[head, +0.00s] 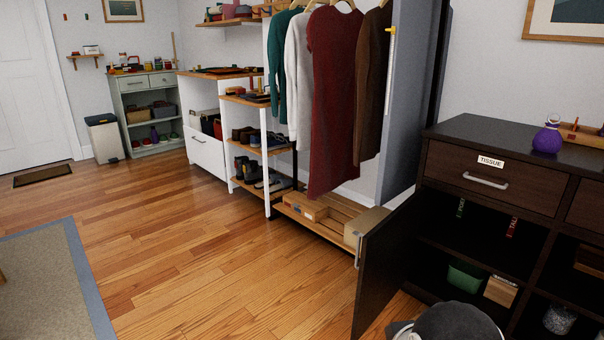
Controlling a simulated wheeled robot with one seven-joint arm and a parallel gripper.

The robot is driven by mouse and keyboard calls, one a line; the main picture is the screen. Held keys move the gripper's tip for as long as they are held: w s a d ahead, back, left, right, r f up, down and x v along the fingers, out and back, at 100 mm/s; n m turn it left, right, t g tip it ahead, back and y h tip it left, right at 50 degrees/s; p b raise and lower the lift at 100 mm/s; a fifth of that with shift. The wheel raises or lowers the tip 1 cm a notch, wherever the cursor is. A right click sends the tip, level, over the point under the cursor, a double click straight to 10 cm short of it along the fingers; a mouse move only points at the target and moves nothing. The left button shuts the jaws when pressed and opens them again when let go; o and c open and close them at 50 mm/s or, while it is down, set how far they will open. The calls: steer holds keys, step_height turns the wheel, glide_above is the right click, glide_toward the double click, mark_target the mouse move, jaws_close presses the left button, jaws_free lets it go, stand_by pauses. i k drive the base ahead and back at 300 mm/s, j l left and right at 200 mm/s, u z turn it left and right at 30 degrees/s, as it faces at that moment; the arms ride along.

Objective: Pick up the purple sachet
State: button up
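A purple sachet (547,140), a rounded pouch with a narrow gathered neck, sits on top of the dark wooden dresser (470,135) at the right. It stands close to a wooden rack or tray (580,135) with small red items on it. A dark grey and white rounded part, which looks like part of my arm, shows at the bottom edge, low in front of the dresser. My gripper's fingers are not in view.
A dresser door (385,270) stands open toward the floor. Its drawer, labelled TISSUE (490,162), is shut. Open shelving with hanging clothes (335,100) stands left of the dresser. Wooden floor (200,260) is clear at centre; a rug (45,285) lies left.

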mark_target(549, 140)
steer(key=i+j+z, duration=0.1)
steer(key=z, duration=0.7)
steer(key=i+j+z, duration=0.1)
steer(key=j+z, duration=0.35)
steer(key=j, duration=0.2)
steer(key=j+z, duration=0.4)
steer(key=j, duration=0.3)
steer(key=k+j, duration=0.1)
steer(key=j, duration=0.95)
steer(key=i+z, duration=0.05)
